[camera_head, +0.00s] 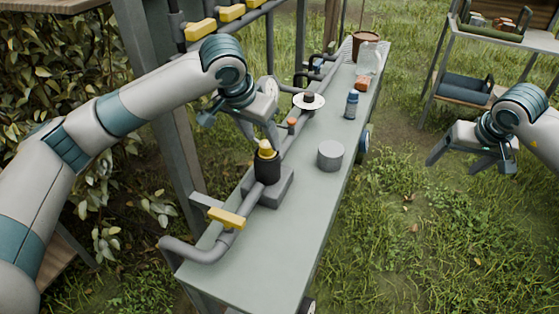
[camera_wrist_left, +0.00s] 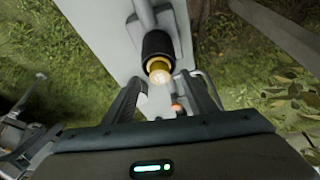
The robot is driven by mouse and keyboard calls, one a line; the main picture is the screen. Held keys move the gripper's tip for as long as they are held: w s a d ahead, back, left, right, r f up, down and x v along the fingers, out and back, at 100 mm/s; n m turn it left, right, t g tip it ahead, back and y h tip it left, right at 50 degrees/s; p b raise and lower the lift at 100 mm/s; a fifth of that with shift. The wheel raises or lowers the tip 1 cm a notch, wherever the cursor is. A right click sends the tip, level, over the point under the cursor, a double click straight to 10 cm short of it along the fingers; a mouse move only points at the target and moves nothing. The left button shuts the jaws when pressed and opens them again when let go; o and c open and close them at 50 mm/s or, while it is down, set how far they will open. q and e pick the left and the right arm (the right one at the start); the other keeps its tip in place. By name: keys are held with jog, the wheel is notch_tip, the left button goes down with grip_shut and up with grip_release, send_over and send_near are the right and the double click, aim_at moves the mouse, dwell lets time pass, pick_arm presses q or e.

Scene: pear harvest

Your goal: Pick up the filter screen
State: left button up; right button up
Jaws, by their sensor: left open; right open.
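A black cylindrical housing (camera_head: 268,171) stands upright on the pipe line on the bench. A yellow piece with a pale rounded top (camera_head: 267,150), likely the filter screen, sticks up from it. In the left wrist view this yellow piece (camera_wrist_left: 158,67) shows in the black housing (camera_wrist_left: 157,44), just beyond the fingertips. My left gripper (camera_head: 262,138) is open and empty, close above and behind the housing; its two fingers also show in the left wrist view (camera_wrist_left: 165,92). My right gripper (camera_head: 462,162) is open and empty over the grass, right of the bench.
The long grey-green bench (camera_head: 262,262) holds a grey cylinder (camera_head: 330,156), a blue bottle (camera_head: 351,105), a white disc (camera_head: 309,102) and a clear jar (camera_head: 369,58). A yellow-handled valve (camera_head: 227,218) is at the near end. A metal post (camera_head: 169,130) stands behind my left arm.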

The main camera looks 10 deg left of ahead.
pick_arm(q)
jog(key=shift+x, duration=1.5)
jog(key=shift+r, duration=0.1)
grip_shut()
jog(key=shift+r, duration=0.2)
notch_tip(320, 180, up, 18)
jog(key=shift+f, duration=0.15)
